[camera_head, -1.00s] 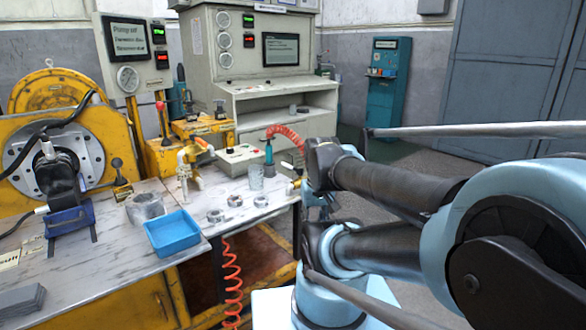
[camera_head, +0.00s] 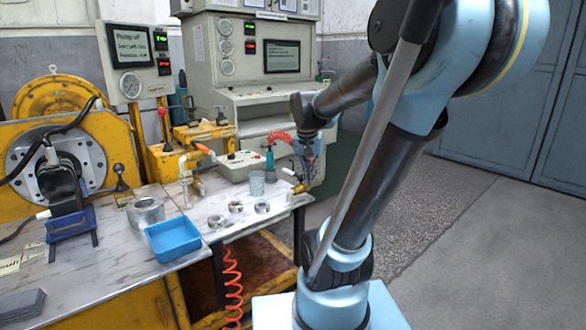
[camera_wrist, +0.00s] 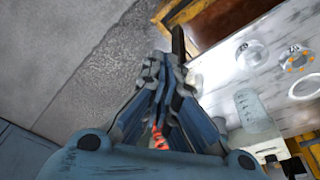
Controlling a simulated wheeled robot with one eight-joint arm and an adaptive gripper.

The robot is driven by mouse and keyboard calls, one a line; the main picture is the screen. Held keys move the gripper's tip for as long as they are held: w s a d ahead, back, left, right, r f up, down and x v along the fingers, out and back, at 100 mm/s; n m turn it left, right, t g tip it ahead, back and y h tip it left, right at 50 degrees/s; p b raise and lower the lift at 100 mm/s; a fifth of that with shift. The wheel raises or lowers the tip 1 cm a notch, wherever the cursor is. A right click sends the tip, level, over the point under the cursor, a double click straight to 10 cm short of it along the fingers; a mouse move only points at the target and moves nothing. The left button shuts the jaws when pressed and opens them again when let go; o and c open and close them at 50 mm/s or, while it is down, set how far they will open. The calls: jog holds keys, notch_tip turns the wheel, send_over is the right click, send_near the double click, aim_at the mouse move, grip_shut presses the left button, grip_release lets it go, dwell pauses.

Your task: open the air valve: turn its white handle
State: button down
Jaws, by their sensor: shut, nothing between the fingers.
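The air valve (camera_head: 300,187) is a small brass fitting at the right corner of the workbench in the head view. Its white handle (camera_head: 288,172) sticks out to the upper left of the brass body. My gripper (camera_head: 309,174) points down just above and beside the valve, close to the handle; whether they touch cannot be told. In the wrist view my gripper (camera_wrist: 168,68) is shut and empty, and its fingers and housing cover the middle. I cannot make out the valve or its handle in the wrist view.
A blue tray (camera_head: 173,238) lies further left. The floor to the right is clear.

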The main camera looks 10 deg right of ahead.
jog(key=w+r+m, duration=0.3)
jog(key=w+m, duration=0.1)
jog(key=w, duration=0.9)
jog(key=m+h, duration=0.2)
jog(key=m, duration=0.1)
send_over(292, 174)
jog(key=w+d, duration=0.2)
jog(key=w, duration=0.3)
jog(key=shift+w+d+f, duration=0.1)
jog(key=shift+w+f, duration=0.1)
jog(key=shift+f, duration=0.3)
notch_tip(292, 174, down, 9)
jog(key=shift+s+a+r, duration=0.15)
jog(key=shift+s+a, duration=0.1)
jog(key=shift+a, duration=0.1)
jog(key=shift+a, duration=0.1)
